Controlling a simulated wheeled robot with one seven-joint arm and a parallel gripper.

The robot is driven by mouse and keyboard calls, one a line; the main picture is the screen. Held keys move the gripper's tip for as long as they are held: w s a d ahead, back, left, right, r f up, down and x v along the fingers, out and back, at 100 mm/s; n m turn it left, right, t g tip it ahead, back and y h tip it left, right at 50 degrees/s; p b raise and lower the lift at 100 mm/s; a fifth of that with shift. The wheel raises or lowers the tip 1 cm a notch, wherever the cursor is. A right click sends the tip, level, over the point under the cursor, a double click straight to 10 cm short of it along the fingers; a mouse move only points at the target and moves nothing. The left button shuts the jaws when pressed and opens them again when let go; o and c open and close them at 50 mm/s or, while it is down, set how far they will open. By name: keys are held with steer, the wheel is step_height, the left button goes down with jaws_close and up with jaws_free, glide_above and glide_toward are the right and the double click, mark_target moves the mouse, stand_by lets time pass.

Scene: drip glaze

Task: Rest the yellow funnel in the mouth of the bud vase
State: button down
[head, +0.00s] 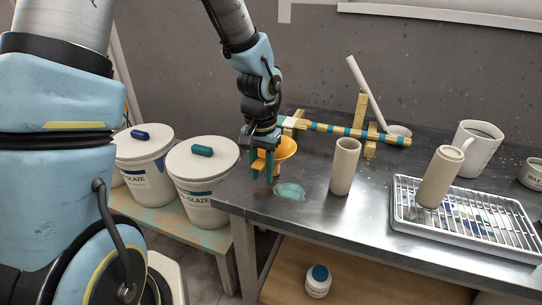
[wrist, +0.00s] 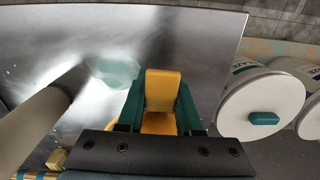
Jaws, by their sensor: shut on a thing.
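The yellow funnel (head: 287,148) is in my gripper (head: 262,172), above the left end of the metal table. The teal fingers are shut on the funnel's flat yellow tab, which shows between them in the wrist view (wrist: 162,88). Most of the funnel is hidden behind the fingers, and its spout cannot be made out. A plain beige cylinder (head: 345,166), which looks like the bud vase, stands upright on the table to the right of my gripper, apart from the funnel. A beige cylinder also shows at the left of the wrist view (wrist: 38,122).
A second beige vessel (head: 439,176) leans on a wire rack in a white tray (head: 470,245). A white mug (head: 478,147) stands behind. A wooden stand with a striped rod (head: 345,130) is at the back. Lidded glaze buckets (head: 202,165) are left. A teal spill (head: 289,191) marks the table.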

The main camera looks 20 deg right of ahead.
mark_target(262, 160)
steer(key=shift+r+p, duration=0.5)
steer(key=shift+r, duration=0.15)
steer(key=shift+r, duration=0.1)
steer(key=shift+r+p, duration=2.15)
steer(key=shift+r, duration=0.3)
